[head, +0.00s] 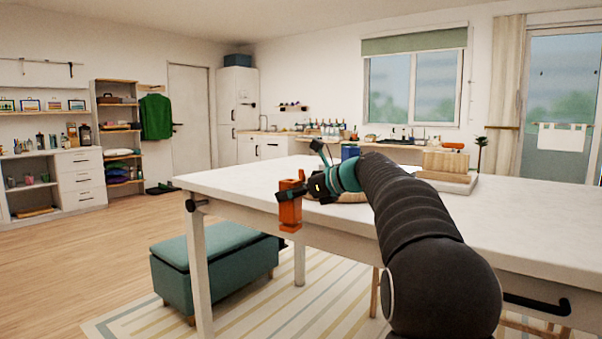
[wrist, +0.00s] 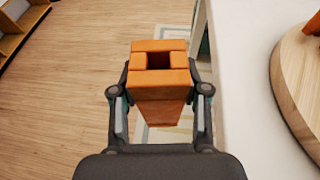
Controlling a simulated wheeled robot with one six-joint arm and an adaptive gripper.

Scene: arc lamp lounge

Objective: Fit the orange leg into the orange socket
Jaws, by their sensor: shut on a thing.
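My gripper (head: 300,190) is shut on an orange block-like piece (head: 290,210), which I take to be the orange leg. It hangs upright beyond the table's left edge, over the floor. In the wrist view the fingers of my gripper (wrist: 160,95) clasp both sides of the leg (wrist: 160,118); its upper end has a square opening and its body narrows downward. A round wooden disc (wrist: 287,75) lies on the table to the right, apart from the leg. An orange part (wrist: 314,18) on it is cut off by the frame, so I cannot tell if it is the socket.
The white table (head: 235,182) is mostly bare. A wooden block (head: 445,163) with an orange item (head: 453,146) stands on its far right side. A teal bench (head: 215,270) stands below the table's left end. Open floor (head: 90,255) lies to the left.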

